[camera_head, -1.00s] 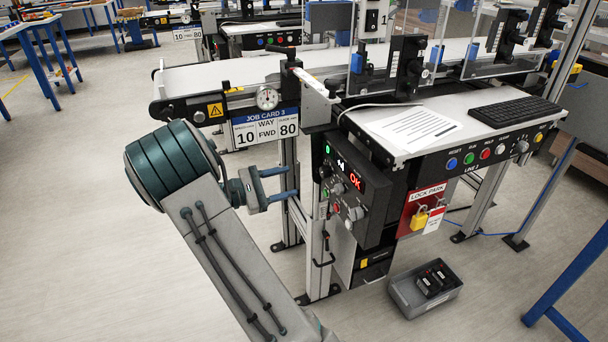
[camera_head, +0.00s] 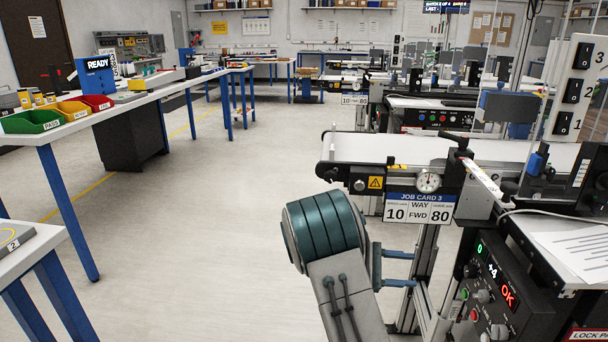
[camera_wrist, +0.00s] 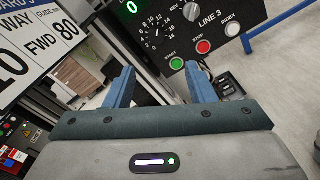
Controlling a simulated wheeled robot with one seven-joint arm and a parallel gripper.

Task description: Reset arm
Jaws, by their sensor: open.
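My arm shows in the head view, its thick green-banded wrist bent toward the right. My gripper (camera_head: 400,269) is open, with two blue fingers pointing right at the conveyor stand. In the wrist view my gripper (camera_wrist: 158,88) has its fingers apart with nothing between them. The Line 3 control panel (camera_head: 490,290) stands to the right of the fingers, its display reading OK in red. In the wrist view the panel (camera_wrist: 205,25) shows a green start button and a red stop button beyond the fingers. I cannot tell the exact gap to the panel.
The conveyor (camera_head: 365,147) with its job card sign (camera_head: 419,208) is above and right of my gripper. A long table (camera_head: 150,105) with green, yellow and red bins stands at the left. The floor (camera_head: 205,220) between them is clear.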

